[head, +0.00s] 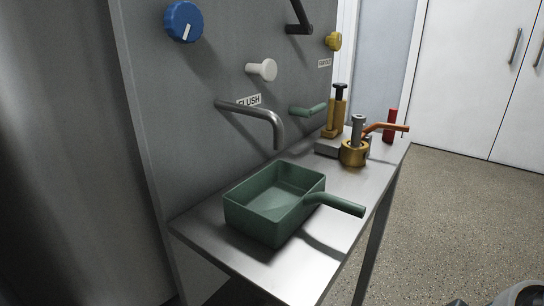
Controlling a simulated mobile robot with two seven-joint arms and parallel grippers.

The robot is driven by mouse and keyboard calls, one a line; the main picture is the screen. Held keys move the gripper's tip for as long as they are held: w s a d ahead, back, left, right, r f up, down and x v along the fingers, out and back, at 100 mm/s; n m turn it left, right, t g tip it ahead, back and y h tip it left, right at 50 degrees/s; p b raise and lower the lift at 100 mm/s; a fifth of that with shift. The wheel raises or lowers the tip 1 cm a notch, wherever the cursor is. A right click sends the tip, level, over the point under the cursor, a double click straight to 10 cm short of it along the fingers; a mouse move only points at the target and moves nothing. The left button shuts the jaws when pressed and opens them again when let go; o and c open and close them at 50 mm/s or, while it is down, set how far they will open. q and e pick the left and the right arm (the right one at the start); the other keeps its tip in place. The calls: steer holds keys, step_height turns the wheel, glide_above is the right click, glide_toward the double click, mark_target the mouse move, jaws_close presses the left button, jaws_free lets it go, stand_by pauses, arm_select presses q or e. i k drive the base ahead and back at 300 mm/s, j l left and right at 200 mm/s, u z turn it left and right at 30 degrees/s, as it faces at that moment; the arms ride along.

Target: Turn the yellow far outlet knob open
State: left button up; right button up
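The yellow knob (334,41) is on the far end of the grey upright panel (215,85), near the top of the picture. It is small here, and I cannot make out which way it is turned. A small label (325,63) is below it, too small to read surely.
A blue knob (183,22), white knob (262,70) and grey spout (255,119) project from the panel. The steel shelf (330,229) bears a green handled basin (258,218), a brass pot (354,154) and a red block (390,126). Open floor lies right.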

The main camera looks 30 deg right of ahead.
mark_target(334, 42)
steer(key=z, duration=1.35)
steer(key=i+l+u, duration=0.15)
steer(key=k+j, duration=0.05)
